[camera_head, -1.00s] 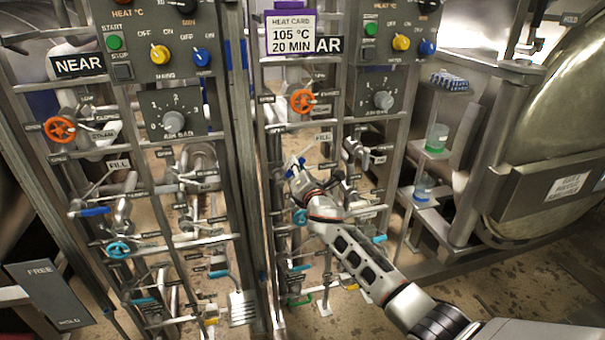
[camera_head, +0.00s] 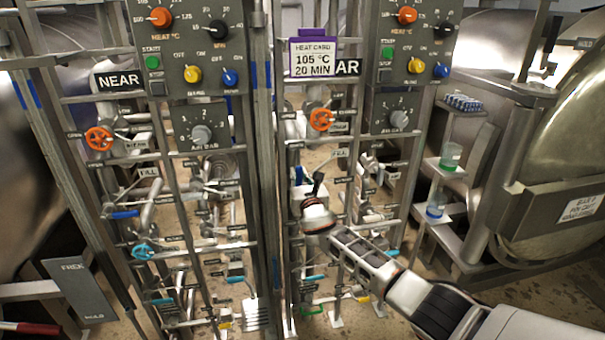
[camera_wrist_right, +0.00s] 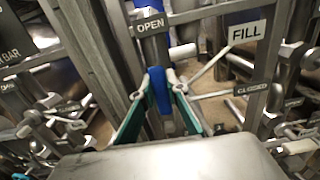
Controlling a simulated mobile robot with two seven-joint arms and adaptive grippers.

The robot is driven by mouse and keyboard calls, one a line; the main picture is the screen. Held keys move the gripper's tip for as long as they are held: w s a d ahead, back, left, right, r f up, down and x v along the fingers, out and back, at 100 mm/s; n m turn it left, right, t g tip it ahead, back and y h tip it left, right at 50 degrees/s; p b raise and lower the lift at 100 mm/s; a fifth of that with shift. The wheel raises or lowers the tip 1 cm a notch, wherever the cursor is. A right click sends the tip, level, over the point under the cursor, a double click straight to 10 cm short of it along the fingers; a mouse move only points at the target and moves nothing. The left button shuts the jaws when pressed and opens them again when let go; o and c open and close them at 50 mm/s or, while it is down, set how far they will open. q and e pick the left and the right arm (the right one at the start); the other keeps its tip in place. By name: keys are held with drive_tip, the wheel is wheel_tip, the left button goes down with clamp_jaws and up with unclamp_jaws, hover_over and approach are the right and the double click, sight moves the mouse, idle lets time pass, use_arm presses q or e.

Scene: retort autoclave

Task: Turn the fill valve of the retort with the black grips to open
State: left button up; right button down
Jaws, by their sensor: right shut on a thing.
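The fill valve's blue lever grip (camera_wrist_right: 160,90) is between the teal-padded fingers of my right gripper (camera_wrist_right: 166,88) in the right wrist view. The grip points up along the pipe, just below the OPEN plate (camera_wrist_right: 150,26). The FILL plate (camera_wrist_right: 246,33) and CLOSED plate (camera_wrist_right: 251,89) are to the right. In the head view my right gripper (camera_head: 309,188) reaches into the right-hand pipe panel, left of its FILL plate (camera_head: 340,153); a bit of blue grip (camera_head: 298,175) shows there. The valve body is mostly hidden. No black grips can be made out. My left gripper is out of view.
The NEAR panel (camera_head: 118,80) on the left has its own FILL plate (camera_head: 148,172) and blue lever (camera_head: 124,214). An orange handwheel (camera_head: 321,120) sits above my right gripper. Rails and pipes crowd around it. A purple-framed heat card (camera_head: 313,57) hangs above.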

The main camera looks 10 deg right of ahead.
drive_tip(key=shift+a+n, duration=0.15)
drive_tip(key=shift+n, duration=0.15)
drive_tip(key=c, duration=2)
unclamp_jaws()
drive_tip(key=shift+o, duration=0.2)
drive_tip(key=shift+s, duration=0.1)
drive_tip(key=s, duration=1.2)
drive_tip(key=shift+d, duration=0.2)
drive_tip(key=shift+w, duration=0.1)
